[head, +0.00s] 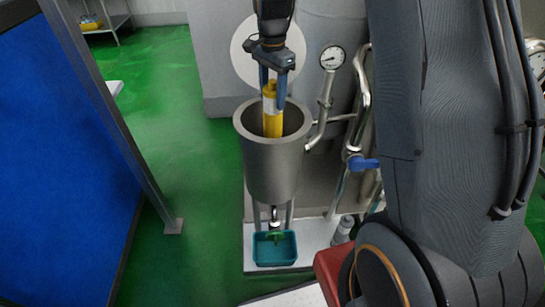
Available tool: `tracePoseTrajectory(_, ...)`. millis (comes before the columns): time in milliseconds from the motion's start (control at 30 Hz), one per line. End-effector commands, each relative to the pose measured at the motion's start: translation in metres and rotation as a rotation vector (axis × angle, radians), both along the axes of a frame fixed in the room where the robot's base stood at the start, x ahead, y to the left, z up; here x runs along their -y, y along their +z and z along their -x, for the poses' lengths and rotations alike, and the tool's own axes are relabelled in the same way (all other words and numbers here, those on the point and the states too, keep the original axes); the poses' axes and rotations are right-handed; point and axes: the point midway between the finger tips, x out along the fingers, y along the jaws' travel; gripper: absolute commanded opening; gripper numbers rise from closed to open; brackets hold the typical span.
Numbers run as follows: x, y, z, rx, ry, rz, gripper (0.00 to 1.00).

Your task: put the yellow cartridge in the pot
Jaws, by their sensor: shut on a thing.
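The yellow cartridge (273,125) has a pale band near its top and hangs upright from my gripper (272,88). My gripper points down and its two fingers are shut on the cartridge's upper end. The pot (272,170) is a grey, round, open-topped vessel on legs. In the head view the cartridge's lower part is within the pot's mouth, in front of the inner back wall. I cannot tell whether its lower end touches the bottom.
A pressure gauge (332,57) and steel pipes stand right of the pot, with a blue valve handle (363,163). A teal tray (275,249) sits below the pot. A blue panel (60,170) stands at the left. Green floor (185,130) lies free between them.

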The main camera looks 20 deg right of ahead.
Motion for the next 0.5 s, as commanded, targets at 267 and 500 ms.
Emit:
tracePoseTrajectory(267, 0.000, -0.069, 0.002, -0.008, 0.000, 0.000, 0.17)
tracePoseTrajectory(500, 0.000, -0.109, 0.001, -0.002, 0.000, 0.000, 0.17)
